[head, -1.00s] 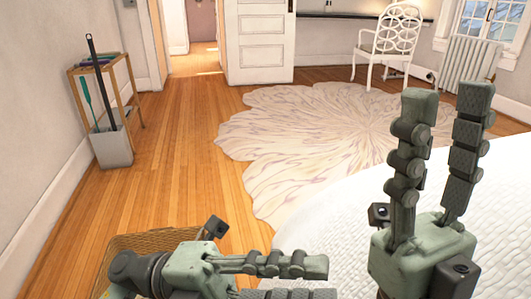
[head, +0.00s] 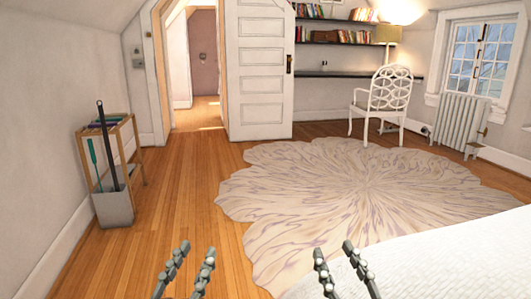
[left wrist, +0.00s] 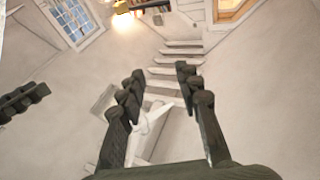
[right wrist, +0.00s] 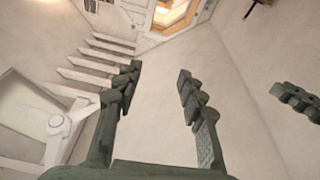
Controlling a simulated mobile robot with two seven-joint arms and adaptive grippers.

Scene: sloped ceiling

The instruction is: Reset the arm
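My left gripper (head: 197,248) stands upright at the bottom of the head view, left of centre. Its two grey-green fingers are apart with nothing between them. My right gripper (head: 333,248) stands upright beside it, right of centre, also with its fingers apart and empty. Only the fingers show there; the palms and arms are below the frame. In the left wrist view the left gripper (left wrist: 159,72) has a clear gap between its fingers. The right gripper (right wrist: 160,70) shows the same gap in the right wrist view.
A white bed (head: 440,262) fills the lower right. A pale flower-shaped rug (head: 340,195) covers the floor ahead. A rack (head: 112,208) stands by the left wall, a white chair (head: 385,95) at the back. The wooden floor (head: 190,170) between rack and rug is clear.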

